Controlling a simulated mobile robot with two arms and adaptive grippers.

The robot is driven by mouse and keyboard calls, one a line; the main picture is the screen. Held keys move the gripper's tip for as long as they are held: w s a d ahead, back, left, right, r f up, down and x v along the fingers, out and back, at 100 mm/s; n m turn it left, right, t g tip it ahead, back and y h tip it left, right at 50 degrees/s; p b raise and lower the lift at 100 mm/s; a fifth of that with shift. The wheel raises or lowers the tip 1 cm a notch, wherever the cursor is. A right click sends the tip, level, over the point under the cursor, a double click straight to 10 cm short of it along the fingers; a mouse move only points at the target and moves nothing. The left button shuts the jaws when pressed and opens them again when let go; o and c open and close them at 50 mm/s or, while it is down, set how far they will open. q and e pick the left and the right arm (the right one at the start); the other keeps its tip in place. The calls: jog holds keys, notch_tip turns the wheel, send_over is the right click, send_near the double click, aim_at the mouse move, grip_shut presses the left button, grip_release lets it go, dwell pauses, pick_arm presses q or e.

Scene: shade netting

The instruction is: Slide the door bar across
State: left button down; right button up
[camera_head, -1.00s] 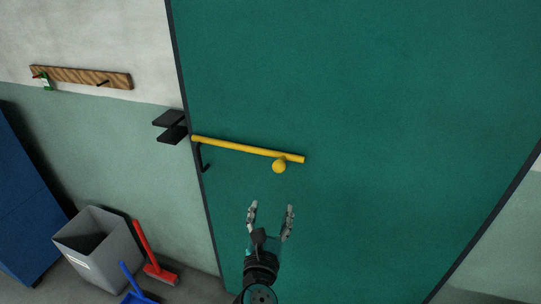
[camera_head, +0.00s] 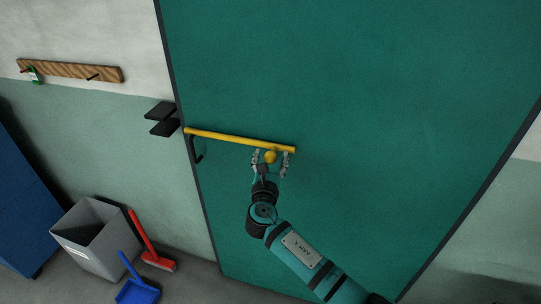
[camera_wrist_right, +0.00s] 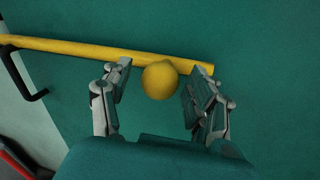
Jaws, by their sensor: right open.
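A yellow door bar (camera_head: 225,138) lies across the left part of the green door (camera_head: 350,110). A round yellow knob (camera_head: 270,157) sits just below the bar near its right end. My right gripper (camera_head: 270,156) is open, with one finger on each side of the knob. In the right wrist view the knob (camera_wrist_right: 160,80) shows between the two open fingers (camera_wrist_right: 158,88), with a gap to the right finger; contact with the left finger is hard to tell. A black bracket (camera_head: 163,119) is on the wall left of the bar's left end. My left gripper is not in view.
A black handle (camera_head: 196,150) hangs under the bar's left end. A grey bin (camera_head: 95,240), a red brush (camera_head: 158,260) and a blue dustpan (camera_head: 138,292) stand at the lower left. A wooden peg rail (camera_head: 70,71) is on the wall. The door right of the bar is clear.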

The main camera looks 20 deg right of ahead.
jog(key=shift+w+d, duration=0.1)
jog(key=shift+w, duration=0.2)
grip_shut()
dwell(0.4)
